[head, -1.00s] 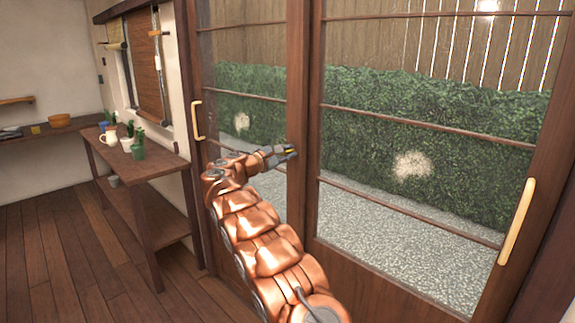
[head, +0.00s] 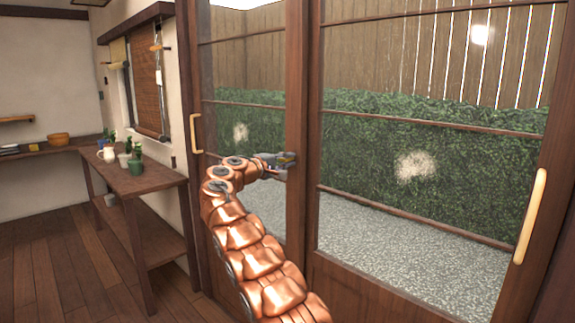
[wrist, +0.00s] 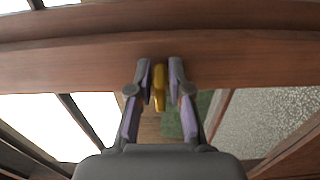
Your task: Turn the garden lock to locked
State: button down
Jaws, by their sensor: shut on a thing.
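The garden lock (wrist: 159,86) shows in the wrist view as a small yellow knob on the brown door stile. My gripper (wrist: 160,95) has one finger on each side of it and is shut on it. In the head view my gripper (head: 284,160) is at the middle stile (head: 297,110), where the two sliding glass doors meet. The lock is mostly hidden by my fingers there. I cannot tell from these frames which way the lock is turned.
A pale wooden handle (head: 530,216) is on the right door and another handle (head: 196,133) on the left door's edge. A wooden shelf table (head: 150,185) with potted plants (head: 135,160) stands at left. The wooden floor (head: 75,255) at left is clear.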

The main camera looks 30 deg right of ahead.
dwell(0.5)
jog(key=c, duration=1.1)
grip_release()
jog(key=v, duration=1.2)
jog(key=shift+s, duration=0.1)
